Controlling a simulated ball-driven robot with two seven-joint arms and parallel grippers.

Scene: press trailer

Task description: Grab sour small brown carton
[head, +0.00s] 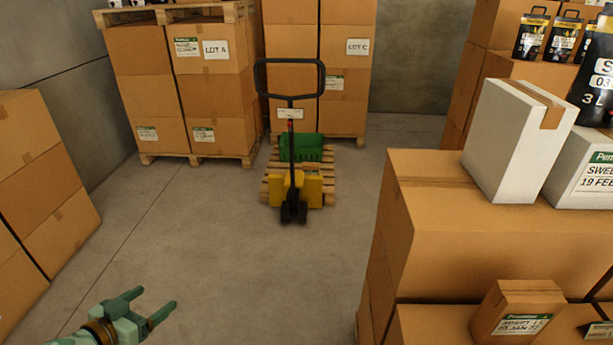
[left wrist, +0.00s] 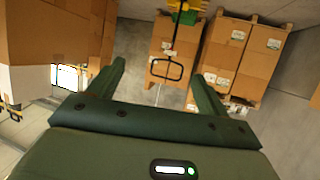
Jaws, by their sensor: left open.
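A small brown carton (head: 515,312) stands on the large brown boxes at the lower right of the head view. It has a green and white label, whose flavour word I cannot read surely. Another small brown carton (head: 312,167) seems to lie beside a green crate (head: 300,147) on the pallet by the pallet jack; no label of it is legible. My left gripper (head: 150,301) is open and empty at the lower left, over the floor and far from both cartons. Its open fingers also show in the left wrist view (left wrist: 158,72). My right gripper is out of view.
A yellow pallet jack (head: 291,187) with a black handle stands mid-floor. Stacked boxes (head: 215,85) line the back, left and right. White cartons (head: 518,140) and black pouches (head: 531,38) stand on the right stacks. The floor (head: 215,250) at centre left is clear.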

